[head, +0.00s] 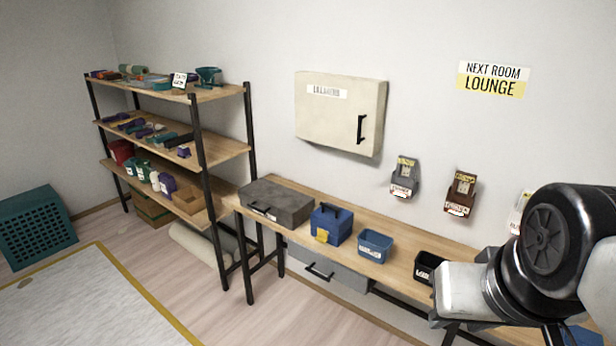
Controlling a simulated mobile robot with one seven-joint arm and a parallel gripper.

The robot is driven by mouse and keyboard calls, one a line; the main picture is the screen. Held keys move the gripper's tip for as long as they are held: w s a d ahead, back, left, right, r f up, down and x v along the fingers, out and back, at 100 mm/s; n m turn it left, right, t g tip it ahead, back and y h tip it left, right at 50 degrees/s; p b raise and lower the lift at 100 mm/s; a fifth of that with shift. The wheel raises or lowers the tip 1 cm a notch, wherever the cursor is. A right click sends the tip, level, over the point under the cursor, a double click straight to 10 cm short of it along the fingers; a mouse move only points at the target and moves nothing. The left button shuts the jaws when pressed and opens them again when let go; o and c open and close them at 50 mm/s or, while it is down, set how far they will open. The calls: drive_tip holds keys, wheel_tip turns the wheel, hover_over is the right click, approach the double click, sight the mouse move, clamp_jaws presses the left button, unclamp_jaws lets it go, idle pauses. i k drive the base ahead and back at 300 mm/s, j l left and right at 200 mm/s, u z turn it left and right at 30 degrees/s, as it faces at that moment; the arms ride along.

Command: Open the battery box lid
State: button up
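A dark blue box (331,224) with a handle on top and a yellow patch on its front stands on the wooden bench (399,256); its lid looks shut. A grey case (276,203) with a front handle lies to its left, also shut. No label that I can read says which one is the battery box. My gripper (458,291), a pale block at the end of my arm, is at the lower right, over the bench and apart from both boxes. Its fingers cannot be made out.
An open blue bin (375,246) and a black bin (428,267) stand between the blue box and my arm. A cream wall cabinet (341,115) hangs above the bench. A loaded shelf rack (199,154) stands at the left.

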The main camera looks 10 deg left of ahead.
sight(287, 204)
drive_tip(key=u, duration=0.85)
drive_tip(key=i+j, duration=0.1)
drive_tip(key=i, duration=1.55)
drive_tip(key=j, duration=0.1)
